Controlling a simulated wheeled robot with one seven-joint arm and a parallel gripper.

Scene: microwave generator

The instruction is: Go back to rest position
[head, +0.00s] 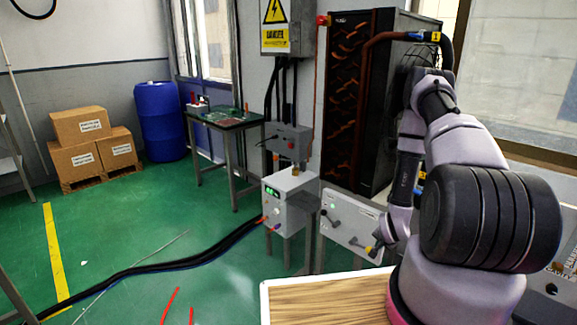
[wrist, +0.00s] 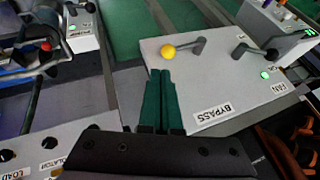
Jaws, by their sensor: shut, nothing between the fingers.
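My gripper (wrist: 162,88) shows in the wrist view with its two dark green fingers together and nothing between them. The fingertips are just below the yellow ball knob (wrist: 168,51) of the BYPASS lever, apart from it in the picture. That lever is on a white panel (wrist: 200,80), which also carries a FAN lever with a black knob (wrist: 270,54) and a green light. In the head view my arm reaches down at the right to the same white panel (head: 345,222). The fingers are hard to make out there.
A grey box with a green display (head: 290,200) stands left of the panel. A black cabinet (head: 350,100) rises behind my arm. A wooden tabletop (head: 325,300) is in front. Cables (head: 170,265) cross the green floor. A LOAD and ISOLATOR panel (wrist: 50,145) lies left in the wrist view.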

